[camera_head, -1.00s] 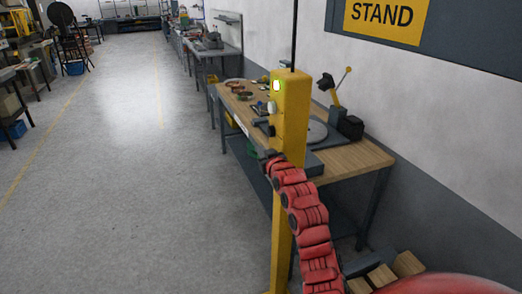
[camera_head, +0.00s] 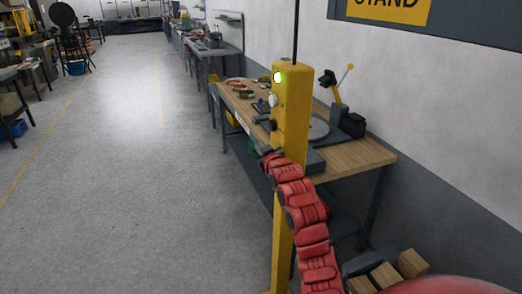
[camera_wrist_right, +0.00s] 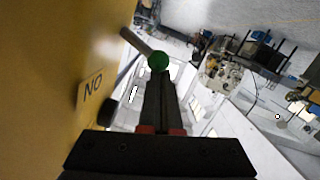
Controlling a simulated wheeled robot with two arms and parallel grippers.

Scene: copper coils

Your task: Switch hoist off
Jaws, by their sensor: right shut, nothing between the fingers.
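The yellow hoist post (camera_head: 291,110) stands upright in the middle of the head view, with a lit green lamp (camera_head: 278,77) near its top and a black knob (camera_head: 271,125) lower down. In the right wrist view its yellow face (camera_wrist_right: 50,70) fills the left side. A label (camera_wrist_right: 92,88) there reads "NO" as seen, which is "ON" upside down. A metal lever with a green ball (camera_wrist_right: 159,62) sticks out from it. My right gripper (camera_wrist_right: 160,78) is shut and empty, its fingertips right by the ball; I cannot tell if they touch. My left gripper is out of view.
A wooden workbench (camera_head: 350,157) with tools stands close behind the post, along the right wall. Wooden blocks (camera_head: 386,276) lie at the lower right. The grey floor (camera_head: 130,170) left of the post is clear.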

